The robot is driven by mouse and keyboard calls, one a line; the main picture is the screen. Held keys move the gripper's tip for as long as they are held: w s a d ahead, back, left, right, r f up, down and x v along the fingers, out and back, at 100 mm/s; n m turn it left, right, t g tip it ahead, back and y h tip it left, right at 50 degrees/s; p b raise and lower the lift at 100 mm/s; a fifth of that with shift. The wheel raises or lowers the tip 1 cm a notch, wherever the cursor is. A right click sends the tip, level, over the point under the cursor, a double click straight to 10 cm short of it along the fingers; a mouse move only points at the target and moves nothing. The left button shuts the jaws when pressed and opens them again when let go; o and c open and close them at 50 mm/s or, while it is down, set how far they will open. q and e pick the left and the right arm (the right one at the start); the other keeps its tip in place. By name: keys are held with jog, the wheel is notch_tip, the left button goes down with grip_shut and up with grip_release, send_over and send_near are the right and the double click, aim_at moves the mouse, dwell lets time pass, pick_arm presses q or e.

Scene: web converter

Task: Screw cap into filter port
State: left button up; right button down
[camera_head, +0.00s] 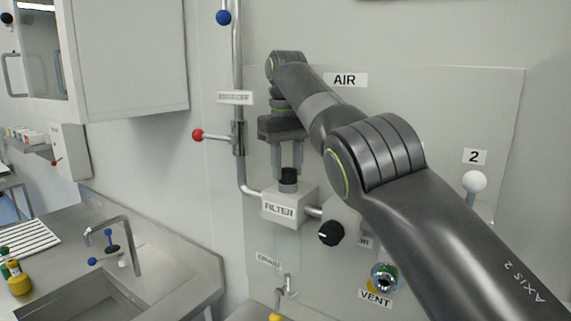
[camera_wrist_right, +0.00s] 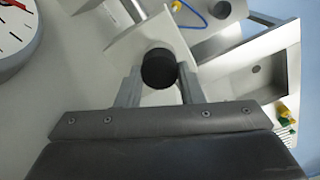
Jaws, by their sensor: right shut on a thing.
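The black cap (camera_head: 288,176) sits upright at the top of the white filter block (camera_head: 291,205), which carries the label FILTER. My right gripper (camera_head: 287,172) points straight down over the block, with its two fingers on either side of the cap. In the right wrist view the round black cap (camera_wrist_right: 158,69) lies between the fingertips (camera_wrist_right: 158,80), and the gripper is shut on it. The port under the cap is hidden, so I cannot tell how deep the cap sits. My left gripper is not in view.
A metal pipe (camera_head: 239,90) with a red-knobbed lever (camera_head: 198,135) runs left of the filter. A black knob (camera_head: 331,233) and a VENT fitting (camera_head: 386,278) sit below right. A sink counter (camera_head: 180,262) stands at lower left. A round gauge (camera_wrist_right: 14,35) shows in the wrist view.

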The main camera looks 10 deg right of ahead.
jog(key=shift+d+f, duration=0.1)
jog(key=shift+f, duration=0.05)
jog(key=m, duration=0.4)
jog(key=shift+w+d, duration=0.1)
jog(key=shift+f, duration=0.1)
jog(key=c, duration=1.1)
grip_release()
jog(key=shift+d, duration=0.1)
jog(key=shift+o, duration=0.2)
jog(key=n, duration=0.3)
jog(key=shift+s+r, duration=0.2)
jog(key=shift+r, duration=0.1)
jog(key=shift+n, duration=0.4)
